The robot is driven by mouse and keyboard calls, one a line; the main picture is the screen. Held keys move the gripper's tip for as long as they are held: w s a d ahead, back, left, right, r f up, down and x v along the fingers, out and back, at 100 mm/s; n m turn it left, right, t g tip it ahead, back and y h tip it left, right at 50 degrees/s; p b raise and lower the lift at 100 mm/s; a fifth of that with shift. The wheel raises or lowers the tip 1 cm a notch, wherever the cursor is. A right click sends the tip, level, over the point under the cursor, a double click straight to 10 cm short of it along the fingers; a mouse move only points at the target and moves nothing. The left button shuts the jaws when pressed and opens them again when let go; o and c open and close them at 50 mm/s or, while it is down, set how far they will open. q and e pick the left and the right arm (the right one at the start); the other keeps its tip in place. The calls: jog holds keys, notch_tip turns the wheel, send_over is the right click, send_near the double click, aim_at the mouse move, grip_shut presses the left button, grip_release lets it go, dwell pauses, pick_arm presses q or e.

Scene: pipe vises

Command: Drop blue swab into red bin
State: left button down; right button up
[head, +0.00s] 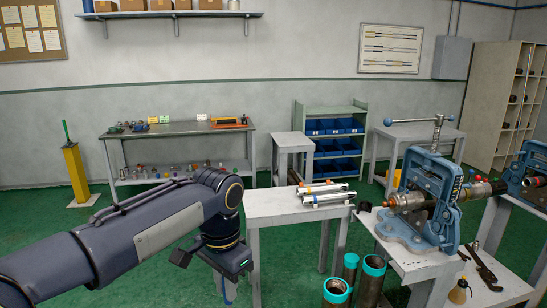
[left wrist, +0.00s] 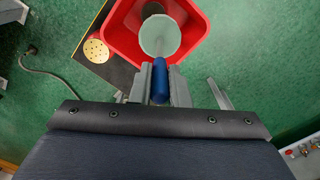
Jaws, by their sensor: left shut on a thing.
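My left gripper (left wrist: 161,78) is shut on the blue swab (left wrist: 160,88), whose blue grip shows between the two grey fingers in the left wrist view. A pale round disc (left wrist: 160,36) shows just beyond the fingertips; I cannot tell whether it is part of the swab or lies in the bin. The red bin (left wrist: 112,32) is open and shows beyond the fingertips, around the disc. In the head view my left gripper (head: 229,280) hangs down left of the white table, and a bit of blue shows below it. The bin does not show in the head view. My right gripper is not in view.
A white table (head: 275,208) with metal pipes (head: 322,192) stands right of my left arm. A blue pipe vise (head: 428,195) stands on a stand further right, with upright pipes (head: 372,275) below. A dark board with a perforated yellow disc (left wrist: 96,51) lies beside the bin.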

pick_arm(q)
jog(key=c, duration=1.3)
grip_release()
notch_tip(320, 180, up, 8)
jog(key=shift+f+p, duration=0.1)
jog(key=shift+p, duration=0.25)
jog(key=s+a+f+n+t+h, duration=0.1)
jog(key=s+a+f+n, duration=0.1)
jog(key=s+a, duration=0.4)
jog(key=s+a+f+n+t+h, duration=0.1)
jog(key=s+a+f+n+t, duration=0.1)
jog(key=s+f+n, duration=0.2)
jog(key=s+a+f+n+t+h, duration=0.1)
jog(key=s+a+f+n+t, duration=0.1)
jog(key=s+f, duration=0.7)
jog(key=s+a+n, duration=0.1)
jog(key=s, duration=0.1)
jog(key=shift+s+a+f+n+t+h, duration=0.2)
jog(key=shift+s+f+n+t+h, duration=0.1)
jog(key=shift+n+h, duration=0.1)
